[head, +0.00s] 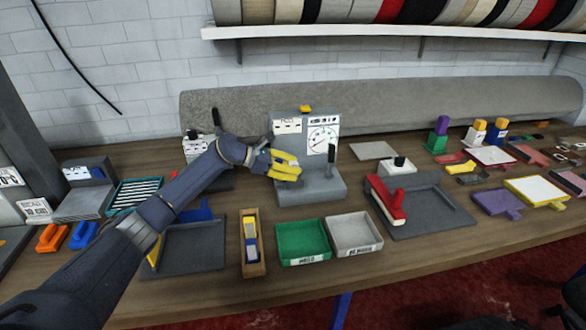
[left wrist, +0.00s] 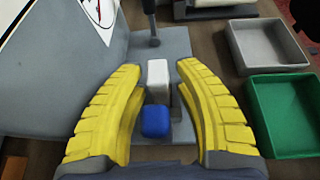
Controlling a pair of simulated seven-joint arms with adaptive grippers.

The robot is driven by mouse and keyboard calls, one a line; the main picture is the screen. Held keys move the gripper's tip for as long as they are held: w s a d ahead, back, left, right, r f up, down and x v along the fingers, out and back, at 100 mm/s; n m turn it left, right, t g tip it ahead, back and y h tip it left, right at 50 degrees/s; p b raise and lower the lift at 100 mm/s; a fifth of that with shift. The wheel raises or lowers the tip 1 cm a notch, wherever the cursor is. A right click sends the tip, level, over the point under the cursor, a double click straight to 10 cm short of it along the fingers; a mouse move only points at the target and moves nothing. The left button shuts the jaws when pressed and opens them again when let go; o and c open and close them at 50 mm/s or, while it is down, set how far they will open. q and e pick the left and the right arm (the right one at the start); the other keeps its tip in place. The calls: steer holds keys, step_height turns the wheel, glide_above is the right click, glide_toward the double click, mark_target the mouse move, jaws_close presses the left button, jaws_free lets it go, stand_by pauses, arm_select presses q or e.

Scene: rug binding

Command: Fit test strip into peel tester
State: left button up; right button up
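The grey peel tester (head: 312,192) stands at the middle of the bench, with a round dial and a black lever. Its base (left wrist: 177,45) also shows in the left wrist view. My left gripper (head: 288,168) is in front of the tester's upright, over its base. In the left wrist view its yellow fingers (left wrist: 160,75) are apart. A small white and blue piece (left wrist: 157,85) is between them, with narrow gaps at its sides; I cannot tell whether it is the test strip or part of the tester. My right gripper is not in view.
A wooden tray (head: 242,258) with yellow, blue and white pieces stands at the front. A green tray (head: 303,241) and a grey tray (head: 354,234) are beside it. A red-handled tool (head: 388,204) lies on a dark board to the right.

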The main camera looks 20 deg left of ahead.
arm_select(q)
steer(key=shift+o, duration=0.2)
steer(key=shift+r, duration=0.15)
steer(key=v, duration=1.2)
steer(key=shift+r, duration=0.1)
